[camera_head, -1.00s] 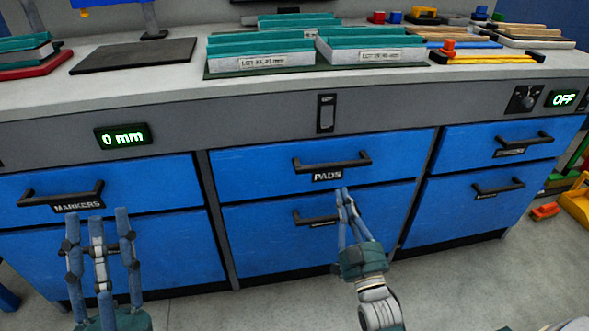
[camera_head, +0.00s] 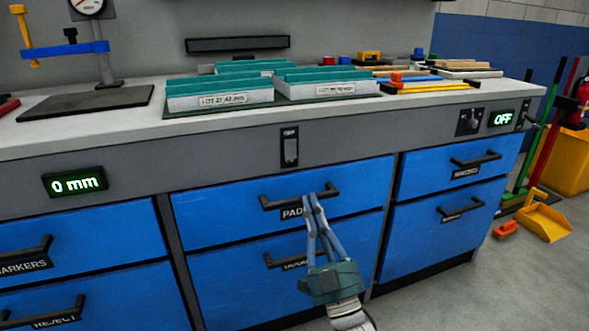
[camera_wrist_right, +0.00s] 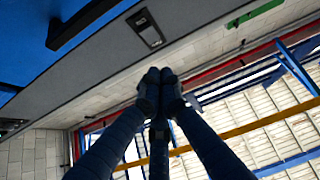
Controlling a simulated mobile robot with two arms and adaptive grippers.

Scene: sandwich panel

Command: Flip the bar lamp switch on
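A dark upright rocker switch (camera_head: 289,147) with a small label above it is set in the grey front panel above the PADS drawer. I cannot read the label surely. In the right wrist view the same switch (camera_wrist_right: 147,27) shows above my fingers. A dark bar (camera_head: 237,44), perhaps the bar lamp, is on the wall and looks unlit. My right gripper (camera_head: 312,197) is shut and empty, its fingertips together, below the switch and in front of the PADS drawer handle. The fingertips (camera_wrist_right: 160,75) also meet in the right wrist view, apart from the switch. My left gripper is out of view.
Drawer handles (camera_head: 300,196) stick out from the blue drawers. A knob (camera_head: 468,121), an OFF display (camera_head: 503,118) and a 0 mm display (camera_head: 75,183) are on the same panel. Teal-topped stacks (camera_head: 220,93) stand on the bench. The floor at right has free room.

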